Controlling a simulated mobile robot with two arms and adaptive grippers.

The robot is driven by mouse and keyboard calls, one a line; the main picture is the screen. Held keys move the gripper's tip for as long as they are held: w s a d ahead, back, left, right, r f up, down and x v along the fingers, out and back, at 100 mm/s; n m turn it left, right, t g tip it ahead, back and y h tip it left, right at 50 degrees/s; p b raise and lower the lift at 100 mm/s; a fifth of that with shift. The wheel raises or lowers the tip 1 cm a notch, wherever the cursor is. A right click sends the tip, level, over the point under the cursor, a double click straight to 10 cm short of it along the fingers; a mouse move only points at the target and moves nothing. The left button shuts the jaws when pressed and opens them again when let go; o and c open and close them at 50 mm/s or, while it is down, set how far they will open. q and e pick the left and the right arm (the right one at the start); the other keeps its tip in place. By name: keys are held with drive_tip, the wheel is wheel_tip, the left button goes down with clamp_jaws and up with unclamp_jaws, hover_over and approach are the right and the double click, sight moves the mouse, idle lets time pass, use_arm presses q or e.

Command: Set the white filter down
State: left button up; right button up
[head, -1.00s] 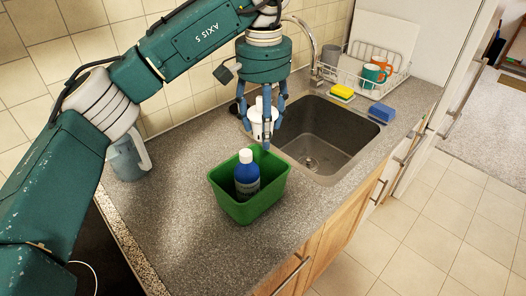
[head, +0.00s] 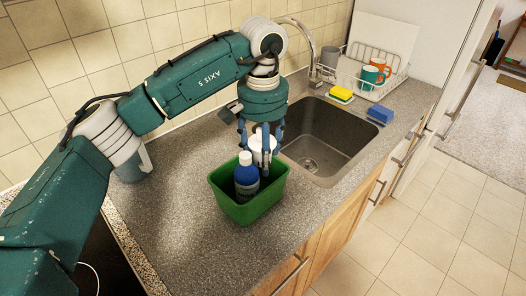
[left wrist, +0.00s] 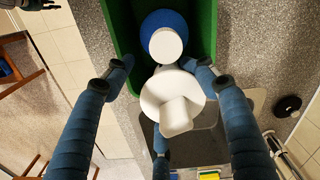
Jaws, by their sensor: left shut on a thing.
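The white filter (head: 258,148) is in my left gripper (head: 263,158), whose blue fingers are shut around it. It hangs low over the back right of the green bin (head: 257,208). In the left wrist view the filter (left wrist: 172,92) shows as a white disc with a blunt tab, between the fingers of my left gripper (left wrist: 156,85). The gap between the filter's underside and the bin or counter is hidden.
A blue bottle (head: 246,180) with a white cap stands in the green bin. The sink (head: 325,135) is to the right. A yellow sponge (head: 341,92), a blue block (head: 381,113) and a dish rack (head: 385,75) are beyond it.

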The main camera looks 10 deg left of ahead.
use_arm(q)
drive_tip(key=shift+f, duration=0.45)
use_arm(e)
drive_tip(key=shift+w+a+f, duration=0.15)
drive_tip(key=shift+w+f, duration=0.05)
drive_tip(key=shift+f, duration=0.15)
use_arm(q)
drive_tip(key=shift+r, duration=0.1)
use_arm(e)
drive_tip(key=shift+a, duration=0.1)
use_arm(q)
drive_tip(key=o, duration=1.3)
drive_tip(key=shift+c, duration=0.2)
use_arm(e)
drive_tip(key=shift+a, duration=0.15)
drive_tip(key=shift+r, duration=0.1)
use_arm(q)
drive_tip(key=shift+r, duration=0.3)
wheel_tip(320, 180, up, 13)
drive_tip(key=shift+f, duration=0.2)
use_arm(e)
drive_tip(key=shift+d, duration=0.3)
